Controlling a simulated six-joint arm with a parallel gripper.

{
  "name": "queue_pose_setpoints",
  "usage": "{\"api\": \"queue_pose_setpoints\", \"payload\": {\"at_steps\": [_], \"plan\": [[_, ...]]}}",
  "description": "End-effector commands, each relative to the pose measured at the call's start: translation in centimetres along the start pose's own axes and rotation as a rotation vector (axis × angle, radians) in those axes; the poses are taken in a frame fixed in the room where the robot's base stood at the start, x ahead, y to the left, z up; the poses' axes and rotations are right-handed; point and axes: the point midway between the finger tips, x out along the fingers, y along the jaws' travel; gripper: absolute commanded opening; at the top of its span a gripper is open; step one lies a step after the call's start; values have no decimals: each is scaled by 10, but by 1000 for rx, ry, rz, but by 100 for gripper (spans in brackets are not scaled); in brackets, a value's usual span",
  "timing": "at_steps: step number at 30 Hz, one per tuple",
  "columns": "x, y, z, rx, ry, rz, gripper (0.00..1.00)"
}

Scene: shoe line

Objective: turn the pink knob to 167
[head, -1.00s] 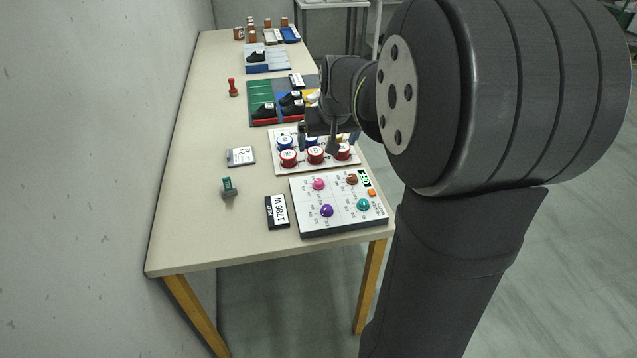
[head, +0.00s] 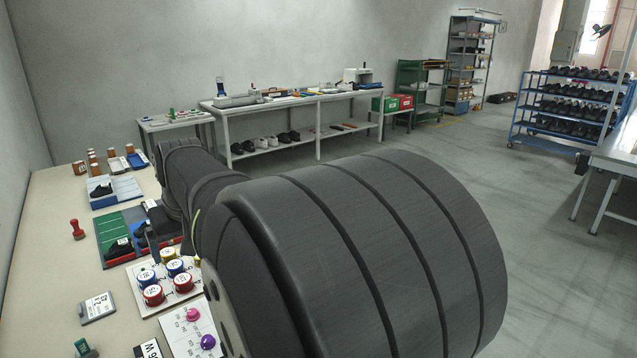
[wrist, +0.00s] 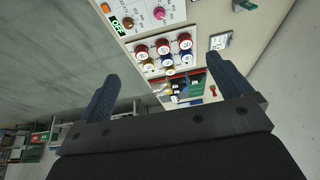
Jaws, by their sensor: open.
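The pink knob (head: 192,314) sits on a white panel (head: 176,333) at the lower edge of the head view, partly covered by my arm. A purple knob (head: 208,342) is beside it. In the wrist view the pink knob (wrist: 159,14) is near the top, with a brown knob (wrist: 129,22) and a small lit display (wrist: 115,24) to its left. The display seems to read OFF. The pink knob's pointer and scale are too small to read. My gripper (wrist: 163,72) is open and empty, apart from the pink knob. My arm hides most of it in the head view.
A board with several red, blue and yellow round pieces (head: 153,295) lies beyond the panel. Behind it are a coloured tray with dark shoes (head: 118,225) and a red stamp (head: 77,229). A label stand (head: 98,307) is left of the board. The table's left side is mostly clear.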

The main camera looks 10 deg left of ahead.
Motion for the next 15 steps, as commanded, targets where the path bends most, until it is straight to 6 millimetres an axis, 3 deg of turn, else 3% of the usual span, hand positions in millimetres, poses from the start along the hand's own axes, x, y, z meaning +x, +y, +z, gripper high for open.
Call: {"api": "queue_pose_setpoints", "payload": {"at_steps": [1,7,11,15], "plan": [[0,0,0,0,0,0,84],[4,-1,0,10,-4,4,47],[27,-5,-3,83,-23,35,47],[69,-15,-8,222,-41,100,47]]}}
